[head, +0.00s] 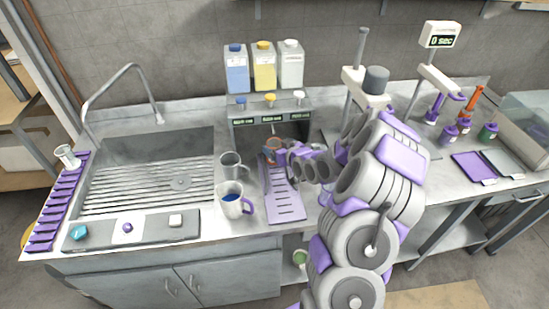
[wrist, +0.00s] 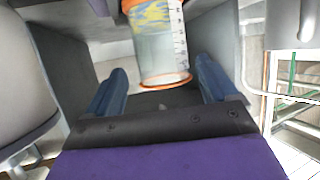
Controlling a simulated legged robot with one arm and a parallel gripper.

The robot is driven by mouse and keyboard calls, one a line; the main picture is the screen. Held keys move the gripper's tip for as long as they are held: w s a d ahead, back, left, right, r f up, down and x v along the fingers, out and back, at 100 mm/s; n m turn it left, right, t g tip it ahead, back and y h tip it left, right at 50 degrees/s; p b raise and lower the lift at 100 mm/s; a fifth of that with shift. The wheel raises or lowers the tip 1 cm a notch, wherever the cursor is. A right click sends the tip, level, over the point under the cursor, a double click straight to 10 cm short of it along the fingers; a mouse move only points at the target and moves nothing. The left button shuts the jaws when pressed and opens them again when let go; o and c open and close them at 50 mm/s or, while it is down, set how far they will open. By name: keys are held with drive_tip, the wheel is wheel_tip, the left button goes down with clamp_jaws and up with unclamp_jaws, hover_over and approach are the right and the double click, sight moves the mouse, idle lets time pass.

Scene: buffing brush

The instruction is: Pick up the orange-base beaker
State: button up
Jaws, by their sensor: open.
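The dispenser (head: 240,121) with three bottles above surrounds the beaker closely. A purple drip tray (head: 285,207) lies in front. A grey mug (head: 230,165) and a mug with blue liquid (head: 234,199) stand left of it. The sink (head: 150,175) is further left.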

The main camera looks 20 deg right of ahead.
sight(272, 143)
drive_tip(key=shift+b+x, duration=0.35)
drive_tip(key=shift+x, duration=1.65)
drive_tip(key=shift+s+a, duration=0.1)
drive_tip(key=shift+a, duration=0.05)
drive_tip(key=c, duration=1.5)
